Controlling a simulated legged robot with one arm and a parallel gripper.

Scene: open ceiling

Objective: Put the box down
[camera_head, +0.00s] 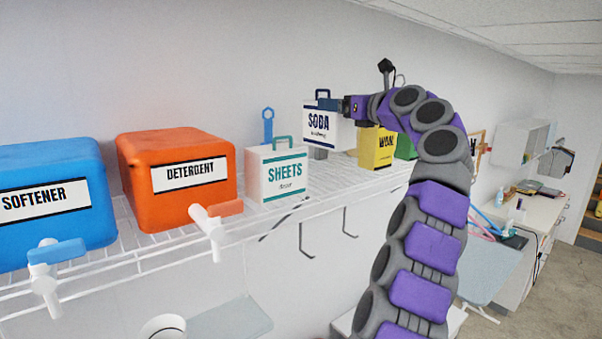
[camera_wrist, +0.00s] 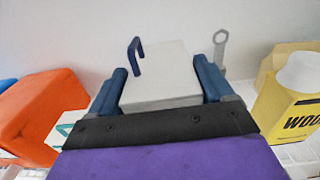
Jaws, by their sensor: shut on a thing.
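The box my gripper holds is the white SODA box (camera_head: 322,128) with a dark blue handle, seen in the head view above the wire shelf (camera_head: 240,225). In the wrist view the box (camera_wrist: 165,72) sits between the two blue fingers of my gripper (camera_wrist: 168,85), and its blue handle shows at its upper left. My gripper (camera_head: 345,108) is shut on the box. The box looks upright. A grey shape shows just under it, and I cannot tell whether the box touches the shelf.
The white SHEETS box (camera_head: 277,175) stands left of the held box, and the yellow box (camera_head: 376,147) stands to its right. The orange DETERGENT container (camera_head: 180,172) and the blue SOFTENER container (camera_head: 55,195) stand further left. Grey and blue wrench-like shapes show by the wall.

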